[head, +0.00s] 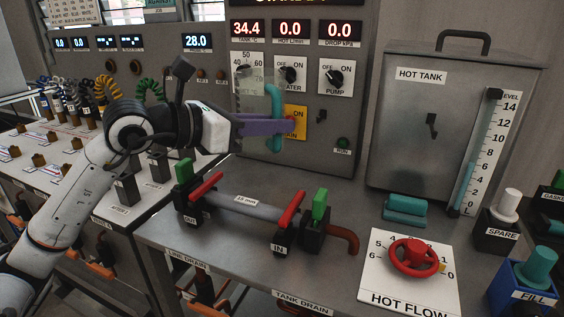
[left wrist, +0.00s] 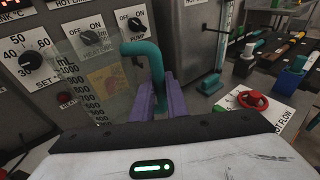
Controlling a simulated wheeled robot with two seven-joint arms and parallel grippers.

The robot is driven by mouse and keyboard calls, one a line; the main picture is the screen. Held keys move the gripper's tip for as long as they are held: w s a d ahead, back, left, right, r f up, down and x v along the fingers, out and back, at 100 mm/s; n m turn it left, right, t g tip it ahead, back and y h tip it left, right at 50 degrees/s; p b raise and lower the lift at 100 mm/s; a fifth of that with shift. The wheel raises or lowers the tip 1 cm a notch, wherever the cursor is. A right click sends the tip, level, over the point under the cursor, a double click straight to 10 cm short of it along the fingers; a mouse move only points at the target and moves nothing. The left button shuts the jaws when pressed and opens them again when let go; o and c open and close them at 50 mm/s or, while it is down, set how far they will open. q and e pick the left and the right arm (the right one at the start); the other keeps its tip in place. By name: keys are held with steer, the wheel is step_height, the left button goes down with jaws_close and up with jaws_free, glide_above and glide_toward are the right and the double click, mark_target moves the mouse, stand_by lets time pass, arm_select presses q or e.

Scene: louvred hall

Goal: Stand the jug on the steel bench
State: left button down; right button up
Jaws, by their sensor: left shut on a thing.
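The jug (head: 252,88) is a clear, see-through measuring jug with a teal handle. It is roughly upright, held in front of the grey control panel, above the steel bench (head: 345,195). My left gripper (head: 278,124), with purple fingers, is shut on the teal handle. In the left wrist view the jug (left wrist: 72,82) shows its mL scale left of the handle, and the purple fingers (left wrist: 162,98) are on either side of the handle. The jug looks empty, and its base seems clear of the bench. My right gripper is not in view.
A pipe (head: 245,205) with red levers and green knobs lies along the bench front. The hot tank (head: 440,120) stands at the back right. A teal block (head: 405,209) and the red HOT FLOW wheel (head: 414,257) are in front of it. Bare bench shows behind the pipe.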

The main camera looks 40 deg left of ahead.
arm_select(q)
steer(key=w, duration=0.2)
steer(key=shift+w+a+r+p, duration=0.2)
steer(key=shift+w+a+p, duration=0.15)
steer(key=shift+w+a, duration=0.05)
steer(key=f+b, duration=0.1)
steer(key=f, duration=1)
steer(key=shift+w+f, duration=0.1)
steer(key=shift+w, duration=0.1)
steer(key=shift+w+f, duration=0.15)
steer(key=shift+f, duration=0.15)
